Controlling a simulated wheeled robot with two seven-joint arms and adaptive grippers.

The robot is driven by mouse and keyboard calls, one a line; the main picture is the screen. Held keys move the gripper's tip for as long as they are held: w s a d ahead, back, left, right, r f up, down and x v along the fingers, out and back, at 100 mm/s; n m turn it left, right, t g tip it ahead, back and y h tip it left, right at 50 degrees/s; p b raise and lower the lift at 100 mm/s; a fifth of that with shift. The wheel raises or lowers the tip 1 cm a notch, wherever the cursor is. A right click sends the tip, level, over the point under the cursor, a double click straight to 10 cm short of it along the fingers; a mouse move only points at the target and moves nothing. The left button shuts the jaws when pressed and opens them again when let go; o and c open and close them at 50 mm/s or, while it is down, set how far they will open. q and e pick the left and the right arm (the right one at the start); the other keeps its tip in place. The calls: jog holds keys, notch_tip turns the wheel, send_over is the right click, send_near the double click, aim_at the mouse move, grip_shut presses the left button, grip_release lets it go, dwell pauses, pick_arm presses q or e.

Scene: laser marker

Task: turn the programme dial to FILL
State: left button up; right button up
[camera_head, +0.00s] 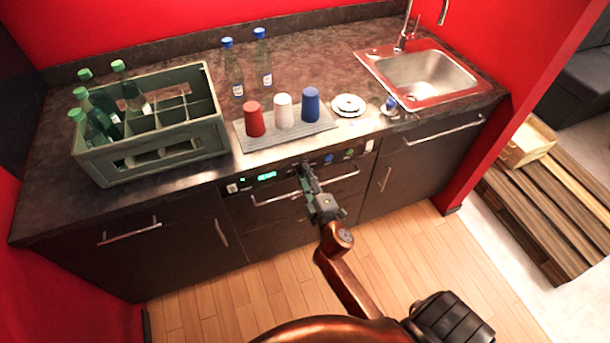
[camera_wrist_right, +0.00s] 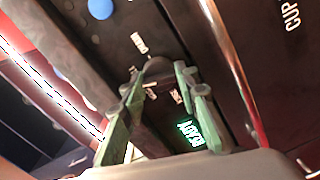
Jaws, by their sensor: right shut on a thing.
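The programme dial (camera_wrist_right: 158,68) is a dark round knob on the black front panel (camera_wrist_right: 205,60) of the appliance under the worktop. In the wrist view it sits between the two green fingertips of my right gripper (camera_wrist_right: 160,82), which is shut on it. In the head view my right gripper (camera_head: 308,172) reaches the panel and hides the dial. Small white labels surround the dial; I cannot read them or tell its setting. A green lit display (camera_wrist_right: 187,133) beside it seems to read READY; it also shows in the head view (camera_head: 265,176). My left gripper is not in view.
Blue and green buttons (camera_head: 328,159) are right of the dial. A bar handle (camera_head: 335,177) runs just below the panel. Above, the worktop holds red, white and blue cups (camera_head: 283,110) on a mat (camera_head: 247,143), and a bottle crate (camera_head: 150,160). The floor in front is clear.

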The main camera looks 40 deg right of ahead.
jog(key=shift+m, duration=1.1)
jog(key=o, duration=1.1)
jog(key=shift+o, duration=0.2)
jog(key=v, duration=0.7)
jog(key=shift+s, duration=0.25)
jog(key=shift+a, duration=0.1)
